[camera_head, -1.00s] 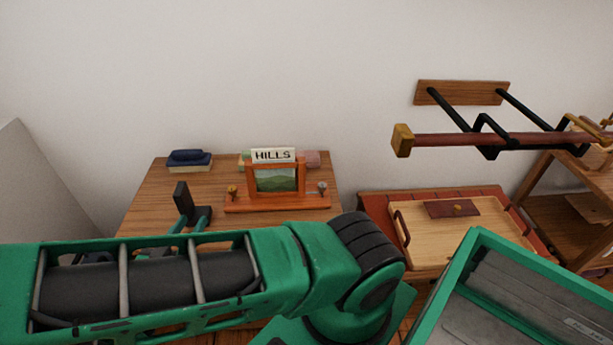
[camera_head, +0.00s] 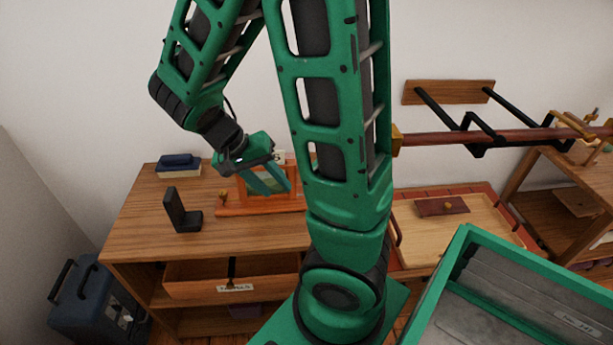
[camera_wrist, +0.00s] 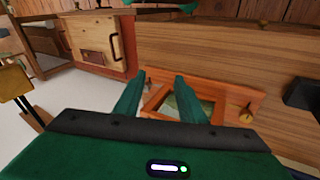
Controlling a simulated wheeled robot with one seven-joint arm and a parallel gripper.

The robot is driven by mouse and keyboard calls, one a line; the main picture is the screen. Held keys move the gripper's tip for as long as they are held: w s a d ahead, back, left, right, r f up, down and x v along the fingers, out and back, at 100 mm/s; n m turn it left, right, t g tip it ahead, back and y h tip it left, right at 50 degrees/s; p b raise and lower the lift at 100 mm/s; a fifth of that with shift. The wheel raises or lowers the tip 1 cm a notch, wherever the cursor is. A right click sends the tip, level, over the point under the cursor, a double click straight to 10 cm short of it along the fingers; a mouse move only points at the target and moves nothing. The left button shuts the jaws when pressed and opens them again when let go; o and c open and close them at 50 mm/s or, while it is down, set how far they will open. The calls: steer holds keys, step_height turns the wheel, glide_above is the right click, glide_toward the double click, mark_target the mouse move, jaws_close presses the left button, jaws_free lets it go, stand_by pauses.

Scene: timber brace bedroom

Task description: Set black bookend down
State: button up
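The black bookend (camera_head: 183,212) stands upright on the left part of the wooden cabinet top (camera_head: 240,236), with its flat foot on the wood. Nothing holds it. In the wrist view, part of a black shape that looks like the bookend (camera_wrist: 303,92) shows at the right edge. My gripper (camera_head: 276,184) is to the right of the bookend and above the top, in front of the orange picture frame (camera_head: 236,203). Its two green fingers are apart with nothing between them, as the wrist view also shows (camera_wrist: 157,86).
Dark blue and cream books (camera_head: 179,166) lie at the back left of the cabinet top. A labelled drawer (camera_head: 190,286) is below. A blue case (camera_head: 85,312) stands at lower left.

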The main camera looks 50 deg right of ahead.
steer(key=s+r+n+t+y, duration=0.2)
steer(key=s+r+n+y, duration=0.2)
steer(key=s+r, duration=0.4)
steer(key=shift+s+d+t+y, duration=0.3)
steer(key=shift+s+t+y, duration=0.15)
steer(key=shift+s, duration=1.1)
